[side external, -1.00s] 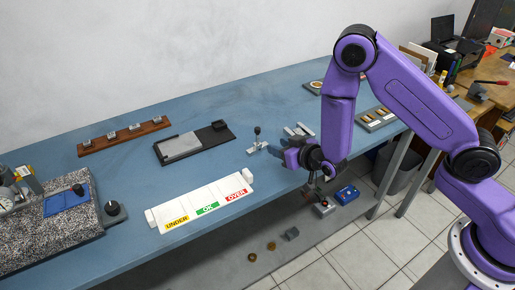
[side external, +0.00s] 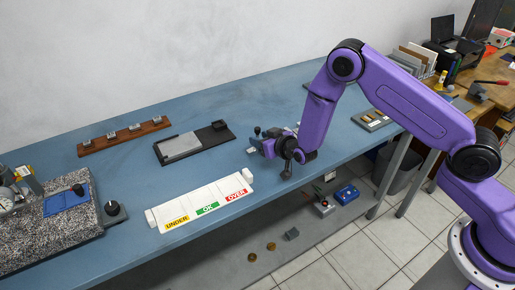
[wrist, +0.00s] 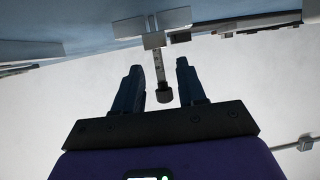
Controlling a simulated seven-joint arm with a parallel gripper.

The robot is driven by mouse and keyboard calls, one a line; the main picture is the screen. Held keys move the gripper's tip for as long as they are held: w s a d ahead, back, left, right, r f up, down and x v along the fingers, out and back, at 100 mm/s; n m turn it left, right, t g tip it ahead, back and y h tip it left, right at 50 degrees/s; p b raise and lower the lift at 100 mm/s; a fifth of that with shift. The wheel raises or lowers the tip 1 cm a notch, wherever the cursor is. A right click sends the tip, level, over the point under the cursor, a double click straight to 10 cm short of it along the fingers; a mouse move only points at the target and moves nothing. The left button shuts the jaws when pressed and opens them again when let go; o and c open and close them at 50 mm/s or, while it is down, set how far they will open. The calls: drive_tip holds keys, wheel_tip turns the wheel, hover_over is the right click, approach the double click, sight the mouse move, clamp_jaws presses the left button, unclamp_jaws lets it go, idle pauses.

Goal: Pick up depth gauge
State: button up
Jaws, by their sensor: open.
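The depth gauge is a small upright tool with a dark round knob on a thin stem and a pale base. In the side view its knob (side external: 257,131) shows just left of my gripper (side external: 265,143), which partly hides the rest. In the wrist view, which is upside down, the depth gauge (wrist: 158,62) has a graduated stem with the dark knob at its end. My gripper (wrist: 158,67) is open, with one finger on each side of the stem. I see gaps on both sides; contact is not visible.
The white UNDER/OK/OVER rack (side external: 205,207) lies in front and left. A dark tray with a grey plate (side external: 183,146) lies behind left, and a wooden rack (side external: 124,136) farther left. Metal pieces sit partly hidden right of my gripper.

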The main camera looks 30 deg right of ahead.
sight(259, 129)
drive_tip(key=shift+w, duration=0.1)
clamp_jaws()
drive_tip(key=shift+r, duration=0.15)
drive_tip(key=shift+r, duration=0.55)
wheel_tip(259, 129, up, 2)
drive_tip(key=shift+r, duration=0.1)
drive_tip(key=w+d+r+v, duration=0.1)
drive_tip(key=d+r+v, duration=0.1)
drive_tip(key=v, duration=1.4)
drive_tip(key=shift+r, duration=0.55)
